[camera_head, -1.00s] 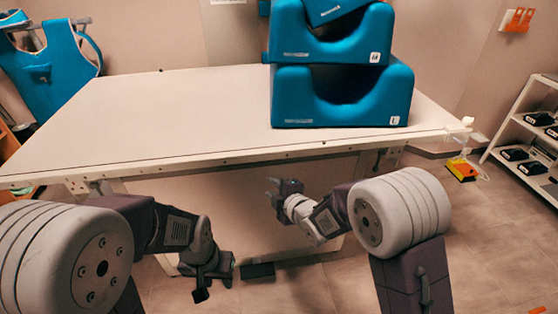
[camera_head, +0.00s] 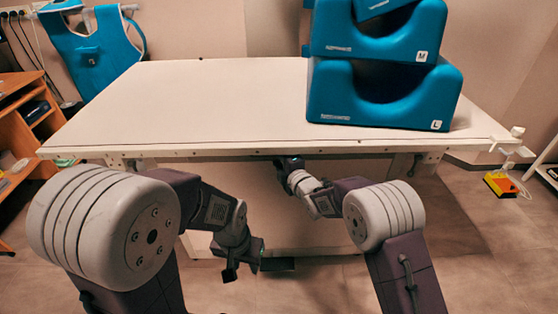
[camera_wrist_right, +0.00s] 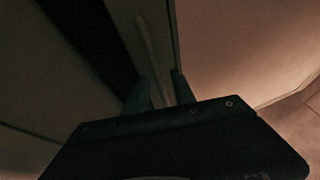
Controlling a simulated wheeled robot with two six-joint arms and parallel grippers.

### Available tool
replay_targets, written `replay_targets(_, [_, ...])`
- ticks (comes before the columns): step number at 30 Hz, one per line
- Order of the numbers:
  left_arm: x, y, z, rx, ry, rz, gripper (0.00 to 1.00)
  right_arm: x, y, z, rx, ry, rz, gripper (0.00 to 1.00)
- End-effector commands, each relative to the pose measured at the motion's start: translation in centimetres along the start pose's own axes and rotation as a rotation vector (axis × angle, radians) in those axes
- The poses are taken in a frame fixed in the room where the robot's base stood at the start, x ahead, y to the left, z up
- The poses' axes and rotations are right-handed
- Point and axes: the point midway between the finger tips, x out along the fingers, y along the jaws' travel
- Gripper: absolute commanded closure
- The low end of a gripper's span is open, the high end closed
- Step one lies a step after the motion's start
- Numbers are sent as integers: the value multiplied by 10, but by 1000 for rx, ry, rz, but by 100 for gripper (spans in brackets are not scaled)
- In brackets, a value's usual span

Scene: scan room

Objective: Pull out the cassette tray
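In the right wrist view a pale bar-like handle (camera_wrist_right: 147,45) runs along a dim panel edge, probably the front of the cassette tray; the picture is dark. My right gripper (camera_wrist_right: 160,92) has its two fingers apart, one on each side of the handle's near end. I cannot tell whether either finger touches it. In the head view my right gripper (camera_head: 287,162) is tucked just under the table's front edge, partly hidden, and the tray cannot be made out there. My left gripper (camera_head: 254,268) hangs low in front of the table, open and empty.
The pale table (camera_head: 200,100) has a long front rail above my right gripper. Blue cushions (camera_head: 380,115) are stacked on its right part. A wooden shelf (camera_head: 20,110) stands at left. The table's left part is clear.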

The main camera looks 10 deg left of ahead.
Motion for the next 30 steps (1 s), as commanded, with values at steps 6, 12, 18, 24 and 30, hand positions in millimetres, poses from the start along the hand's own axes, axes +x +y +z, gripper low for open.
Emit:
replay_targets(6, [0,0,0,0,0,0,64,0,0,0,0,0,0,85])
replay_targets(12, [0,0,0,0,0,0,64,0,0,0,0,0,0,100])
replay_targets(18, [0,0,0,0,0,0,64,0,0,0,0,0,0,100])
replay_targets(24, [0,0,0,0,0,0,64,0,0,0,0,0,0,100])
replay_targets(30, [0,0,0,0,0,0,64,-1,0,0,0,0,-1,100])
